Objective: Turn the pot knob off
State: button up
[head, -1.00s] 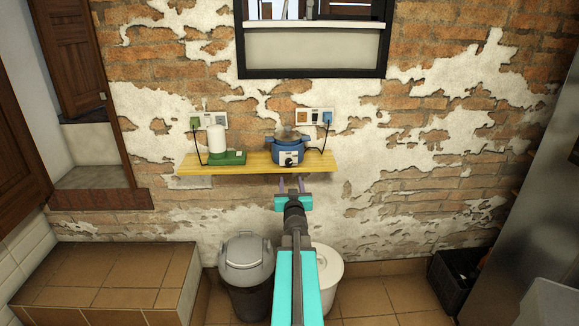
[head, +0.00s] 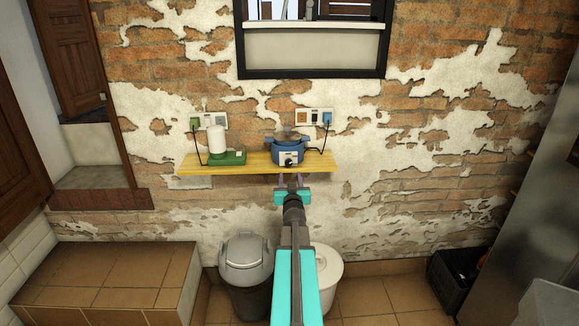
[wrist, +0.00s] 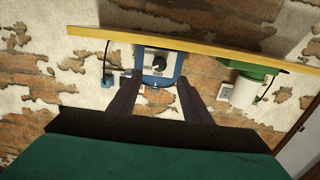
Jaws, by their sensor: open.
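The blue pot (head: 287,148) stands on the yellow wooden shelf (head: 225,168) against the brick wall. Its dark round knob (head: 289,161) is on a pale front panel. In the wrist view, which appears upside down, the knob (wrist: 158,65) shows on the pot's front with a pointer mark, and the blue pot body (wrist: 178,70) is around it. My gripper (head: 291,180) is just below and in front of the shelf. Its two dark fingers (wrist: 156,86) are apart, with the knob beyond their tips and between them. Nothing is between the fingers.
A green device with a white cylinder (head: 217,142) stands left on the shelf, with a cord to a wall socket. The pot's cord runs to a socket at right. A grey bin (head: 246,262) and a white bin (head: 328,268) stand below.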

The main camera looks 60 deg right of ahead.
aim_at(289, 164)
jog(key=shift+p+x, duration=0.95)
jog(key=shift+x, duration=3.95)
jog(key=shift+c, duration=0.6)
jog(key=c, duration=0.9)
jog(key=shift+d, duration=0.15)
jog(key=shift+c, duration=0.2)
